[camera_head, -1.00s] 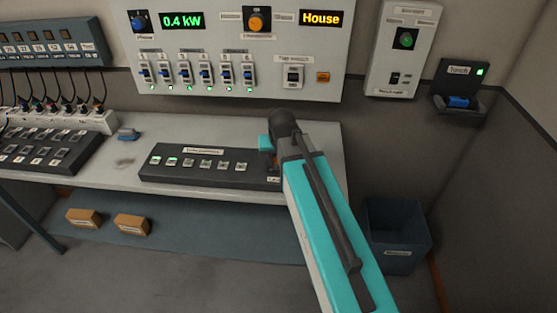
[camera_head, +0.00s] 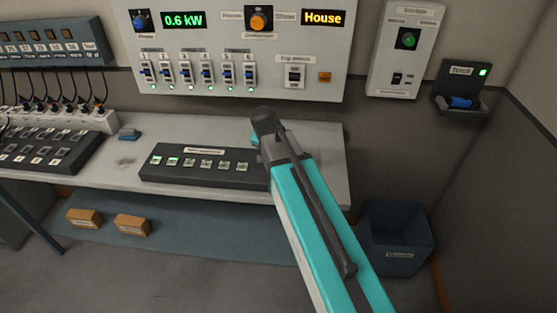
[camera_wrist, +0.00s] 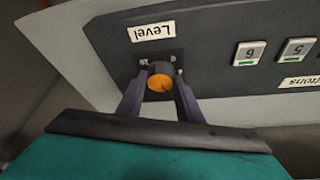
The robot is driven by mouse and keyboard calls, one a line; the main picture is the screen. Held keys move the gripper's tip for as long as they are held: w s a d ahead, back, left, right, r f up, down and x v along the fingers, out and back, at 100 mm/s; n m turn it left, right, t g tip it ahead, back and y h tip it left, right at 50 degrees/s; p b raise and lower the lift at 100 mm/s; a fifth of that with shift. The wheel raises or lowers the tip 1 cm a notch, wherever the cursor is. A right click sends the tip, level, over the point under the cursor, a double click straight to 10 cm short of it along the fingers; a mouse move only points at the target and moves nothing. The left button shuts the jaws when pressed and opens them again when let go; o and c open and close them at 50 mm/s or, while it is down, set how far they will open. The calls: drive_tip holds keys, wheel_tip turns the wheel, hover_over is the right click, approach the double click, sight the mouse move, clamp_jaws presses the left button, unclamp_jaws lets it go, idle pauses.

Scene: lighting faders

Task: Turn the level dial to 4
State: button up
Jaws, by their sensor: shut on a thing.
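The level dial (camera_wrist: 160,83) is a small round knob with an orange cap and a dark edge. In the wrist view it sits below the upside-down "Level" label (camera_wrist: 152,32) on a dark panel (camera_wrist: 215,25). My gripper (camera_wrist: 160,90) is shut on the dial, one finger on each side of it. Small scale marks show beside the fingertips; I cannot read the dial's setting for sure. In the head view my arm hides the dial and the fingers at the right end of the dark button panel (camera_head: 205,178).
Numbered white buttons (camera_wrist: 249,53) lie to the right of the dial in the wrist view. A wall panel with switches and a display (camera_head: 184,20) reading 0.6 kW stands behind the desk (camera_head: 310,135). A bin (camera_head: 395,225) is on the floor at right.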

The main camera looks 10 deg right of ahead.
idle(0.3)
drive_tip(key=o, duration=1)
drive_tip(key=shift+o, duration=0.2)
drive_tip(key=shift+r, duration=0.15)
drive_tip(key=b+v, duration=0.2)
drive_tip(key=v, duration=1.1)
drive_tip(key=shift+r, duration=0.25)
drive_tip(key=shift+s, duration=0.1)
